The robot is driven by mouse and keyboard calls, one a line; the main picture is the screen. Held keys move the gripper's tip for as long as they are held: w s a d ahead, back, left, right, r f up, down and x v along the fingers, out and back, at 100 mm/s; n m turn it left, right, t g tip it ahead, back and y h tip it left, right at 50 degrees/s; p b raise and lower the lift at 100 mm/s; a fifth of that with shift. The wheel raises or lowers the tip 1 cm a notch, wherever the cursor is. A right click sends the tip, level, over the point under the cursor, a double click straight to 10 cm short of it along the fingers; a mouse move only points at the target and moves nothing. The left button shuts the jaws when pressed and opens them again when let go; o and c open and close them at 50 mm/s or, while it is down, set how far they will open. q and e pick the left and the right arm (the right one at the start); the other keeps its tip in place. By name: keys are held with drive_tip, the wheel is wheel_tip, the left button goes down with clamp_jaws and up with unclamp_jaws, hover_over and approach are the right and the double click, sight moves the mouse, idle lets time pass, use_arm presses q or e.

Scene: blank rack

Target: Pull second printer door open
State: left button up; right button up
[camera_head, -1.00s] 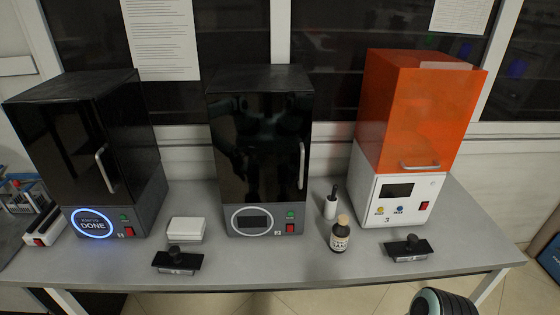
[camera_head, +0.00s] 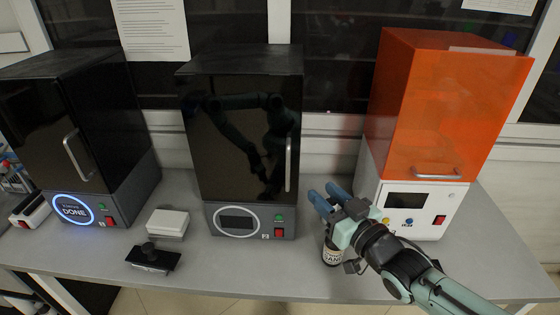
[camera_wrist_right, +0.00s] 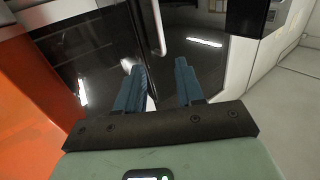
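The second printer (camera_head: 240,135) stands in the middle of the bench, a black cabinet with a grey base. Its glossy dark door (camera_head: 235,150) looks closed, and an upright silver handle (camera_head: 288,165) is on the door's right side. My right gripper (camera_head: 328,197) is in front of and right of this handle, apart from it, with blue fingers spread and nothing between them. In the right wrist view the open fingers (camera_wrist_right: 159,85) point toward a dark glossy surface, with a pale handle (camera_wrist_right: 158,28) beyond them. My left gripper is not in view.
A third printer with an orange cover (camera_head: 445,110) stands close to my right gripper. A bottle (camera_head: 331,252) is partly hidden under the gripper. The first printer (camera_head: 70,125) with a lit ring is at left. A white box (camera_head: 167,223) and black platform (camera_head: 153,258) lie in front.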

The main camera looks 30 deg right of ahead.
drive_tip(key=w+p, duration=0.2)
drive_tip(key=w, duration=1.1)
drive_tip(key=shift+a+r, duration=0.15)
drive_tip(key=shift+a, duration=0.2)
drive_tip(key=shift+w, duration=0.1)
clamp_jaws()
